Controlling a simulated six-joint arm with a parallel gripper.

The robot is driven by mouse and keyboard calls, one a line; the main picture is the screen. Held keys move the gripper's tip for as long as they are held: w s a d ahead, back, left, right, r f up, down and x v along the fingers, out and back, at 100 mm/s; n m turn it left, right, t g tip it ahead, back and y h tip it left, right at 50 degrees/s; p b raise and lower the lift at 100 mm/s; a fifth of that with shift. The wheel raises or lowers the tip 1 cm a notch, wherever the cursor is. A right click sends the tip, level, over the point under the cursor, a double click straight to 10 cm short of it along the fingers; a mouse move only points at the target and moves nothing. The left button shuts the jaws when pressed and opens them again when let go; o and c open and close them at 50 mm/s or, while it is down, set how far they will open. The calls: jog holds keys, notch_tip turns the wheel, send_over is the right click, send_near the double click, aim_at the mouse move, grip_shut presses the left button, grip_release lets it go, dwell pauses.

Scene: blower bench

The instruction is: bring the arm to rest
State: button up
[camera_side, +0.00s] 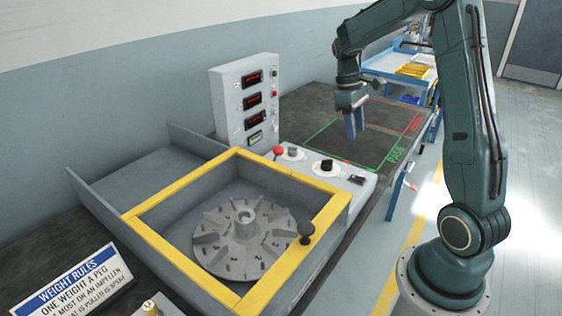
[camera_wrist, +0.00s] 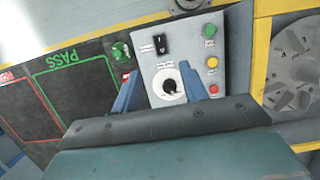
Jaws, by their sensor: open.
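My gripper (camera_side: 354,124) hangs above the dark bench top (camera_side: 308,105) near the green-outlined PASS area (camera_side: 372,150) in the side view. Its two blue fingers point down and hold nothing that I can see. In the wrist view my gripper (camera_wrist: 158,88) shows its fingers spread apart, with the control panel (camera_wrist: 198,50) and its black knob (camera_wrist: 172,86) beyond them. The grey impeller (camera_side: 245,238) lies inside the yellow-framed blower housing (camera_side: 150,236), apart from my gripper.
A red-outlined area (camera_side: 412,124) lies beyond the PASS area. A grey box with displays (camera_side: 246,100) stands at the back. A blue-edged cart (camera_side: 375,67) with yellow items stands behind. A black-knobbed lever (camera_side: 306,238) rises at the frame. A WEIGHT RULES sign (camera_side: 75,285) stands front left.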

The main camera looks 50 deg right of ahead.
jog(key=s+a+r+t+h, duration=0.1)
jog(key=s+a+r+t, duration=0.25)
jog(key=a+r, duration=0.75)
jog(key=s+a+t+y, duration=0.1)
jog(key=s+a+t, duration=0.4)
jog(key=s+a, duration=0.5)
jog(key=shift+a+f, duration=0.4)
jog(key=shift+a, duration=1.3)
